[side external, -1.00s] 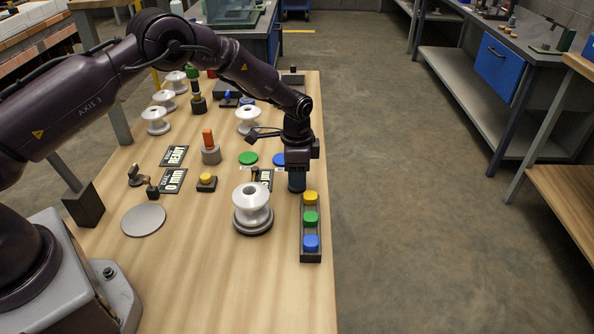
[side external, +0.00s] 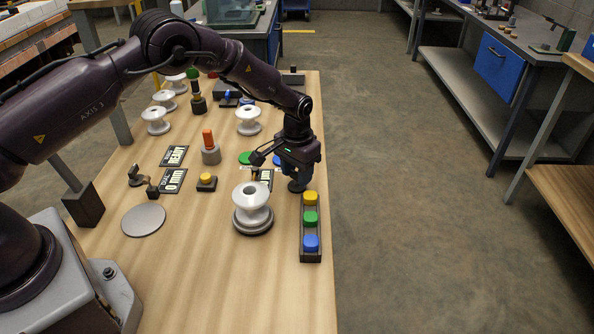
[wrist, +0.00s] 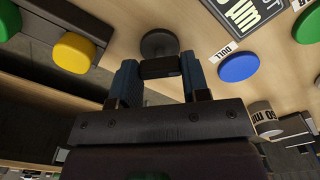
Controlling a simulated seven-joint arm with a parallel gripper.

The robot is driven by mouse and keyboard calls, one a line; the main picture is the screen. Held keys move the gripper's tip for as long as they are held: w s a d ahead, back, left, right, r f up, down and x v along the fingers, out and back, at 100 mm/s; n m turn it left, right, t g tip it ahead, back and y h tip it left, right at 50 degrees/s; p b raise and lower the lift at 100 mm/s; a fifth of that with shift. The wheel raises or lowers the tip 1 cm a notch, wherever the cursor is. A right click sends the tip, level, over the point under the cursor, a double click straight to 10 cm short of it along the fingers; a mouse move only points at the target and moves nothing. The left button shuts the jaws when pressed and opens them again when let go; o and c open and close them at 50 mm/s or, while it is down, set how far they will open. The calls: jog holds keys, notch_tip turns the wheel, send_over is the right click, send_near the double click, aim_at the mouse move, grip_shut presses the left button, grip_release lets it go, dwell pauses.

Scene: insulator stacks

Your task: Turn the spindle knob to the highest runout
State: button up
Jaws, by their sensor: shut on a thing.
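A white insulator (side external: 252,197) stands upright on the dark round spindle base (side external: 253,226) near the front of the table. My gripper (side external: 297,178) is just behind and right of it, pointing down. In the wrist view my gripper (wrist: 160,72) is shut on the dark bar of the spindle knob (wrist: 158,44), with a blue finger on each side; the knob's round base shows beyond the bar. In the side view the knob (side external: 297,186) is mostly hidden under the gripper. A display card with "µm" on it (wrist: 243,10) is partly in the wrist view; its number is cut off.
A dark rack with yellow, green and blue caps (side external: 311,254) lies close in front of the gripper, at the table's right edge. A blue disc (wrist: 238,67) labelled DULL and a green disc (side external: 245,157) lie behind. More insulators (side external: 249,120) stand farther back.

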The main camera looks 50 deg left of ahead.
jog(key=shift+n, duration=1.3)
jog(key=shift+r+n, duration=0.1)
jog(key=shift+n, duration=0.2)
jog(key=o, duration=0.9)
notch_tip(320, 180, up, 13)
jog(key=shift+f, duration=0.1)
